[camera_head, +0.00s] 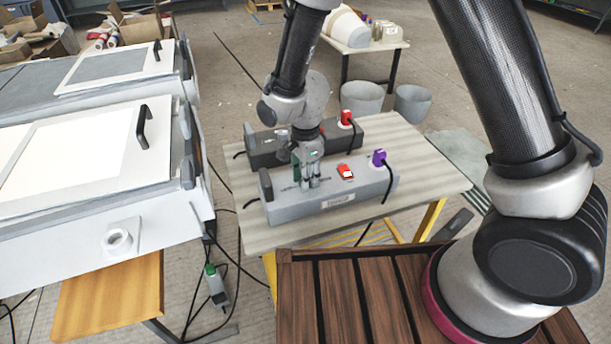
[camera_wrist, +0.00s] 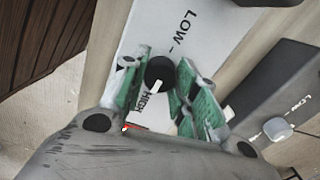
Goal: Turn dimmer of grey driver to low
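The grey driver (camera_head: 350,196) is a light grey box on the table, with a red rocker switch (camera_head: 345,172) and a purple plug (camera_head: 379,158). My gripper (camera_head: 308,184) points down over its left part. In the wrist view, the dimmer knob (camera_wrist: 160,73) is black with a white pointer directed towards the HIGH lettering; LOW is printed on the far side. My gripper (camera_wrist: 157,70) has its green-padded fingers apart on either side of the knob. A gap shows at the left finger; whether the right finger touches is unclear. The knob is hidden in the head view.
A dark driver (camera_head: 262,149) with a red plug (camera_head: 346,118) stands close behind the grey one. Black cables hang from both. White mould panels (camera_head: 80,150) stand at the left. The right end of the table (camera_head: 425,170) is clear.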

